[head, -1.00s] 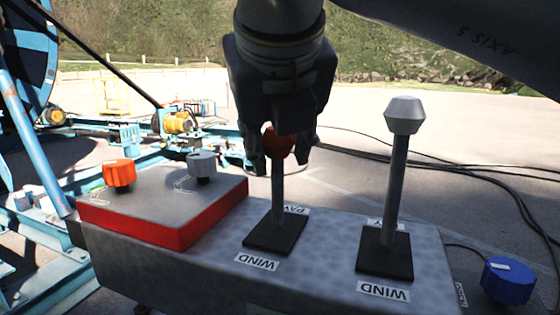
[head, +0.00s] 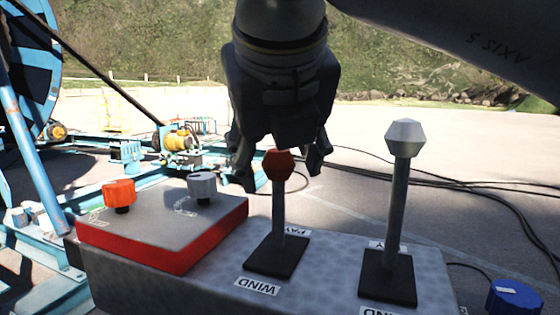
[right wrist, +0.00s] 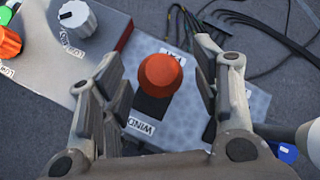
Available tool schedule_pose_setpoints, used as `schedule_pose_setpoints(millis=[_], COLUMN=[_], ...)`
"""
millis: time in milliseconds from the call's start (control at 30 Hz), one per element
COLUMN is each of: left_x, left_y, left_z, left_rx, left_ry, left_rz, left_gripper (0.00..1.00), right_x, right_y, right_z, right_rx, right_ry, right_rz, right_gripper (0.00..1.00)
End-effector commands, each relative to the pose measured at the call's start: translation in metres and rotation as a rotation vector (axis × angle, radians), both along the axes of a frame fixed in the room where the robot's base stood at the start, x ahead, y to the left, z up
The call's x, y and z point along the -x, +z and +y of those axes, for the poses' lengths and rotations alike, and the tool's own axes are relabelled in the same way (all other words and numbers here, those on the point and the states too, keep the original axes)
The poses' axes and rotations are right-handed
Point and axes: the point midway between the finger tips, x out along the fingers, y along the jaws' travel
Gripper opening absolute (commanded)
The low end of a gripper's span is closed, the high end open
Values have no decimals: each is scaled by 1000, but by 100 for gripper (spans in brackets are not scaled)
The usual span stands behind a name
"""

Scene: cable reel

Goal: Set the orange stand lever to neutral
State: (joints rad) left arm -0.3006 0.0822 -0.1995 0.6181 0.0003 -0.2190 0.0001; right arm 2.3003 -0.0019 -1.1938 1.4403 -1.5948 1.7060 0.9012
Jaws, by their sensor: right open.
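The orange stand lever (head: 279,200) has a grey shaft and an orange-red knob, and stands nearly upright from a black base plate between the PAY and WIND labels. In the right wrist view its knob (right wrist: 160,75) lies between the two open fingers, touching neither as far as I can see. My right gripper (head: 280,176) is open, its fingertips on either side of the knob in the head view. A second lever (head: 400,190) with a grey knob stands to the right on its own black plate. My left gripper is not in view.
A red-edged box (head: 160,215) with an orange dial (head: 119,193) and a grey dial (head: 202,186) is left of the lever. A blue knob (head: 514,297) is at the lower right. Black cables (head: 480,190) lie on the ground behind.

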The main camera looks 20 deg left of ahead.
Motion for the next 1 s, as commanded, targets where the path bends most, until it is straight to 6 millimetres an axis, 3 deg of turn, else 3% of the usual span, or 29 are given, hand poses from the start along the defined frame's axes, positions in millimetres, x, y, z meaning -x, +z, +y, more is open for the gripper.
schedule_pose_setpoints(millis=[300,500,1000], left_x=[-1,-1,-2], left_y=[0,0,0], left_z=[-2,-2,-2], left_rx=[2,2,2], left_ry=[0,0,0], left_rz=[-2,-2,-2], left_gripper=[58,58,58], right_x=[44,62,68], right_y=[50,70,76], right_z=[-16,-23,-25], right_rx=[-3,-2,-1], right_ry=[-1,-2,0], right_rz=[-3,-2,-1], right_gripper=[57,57,57])
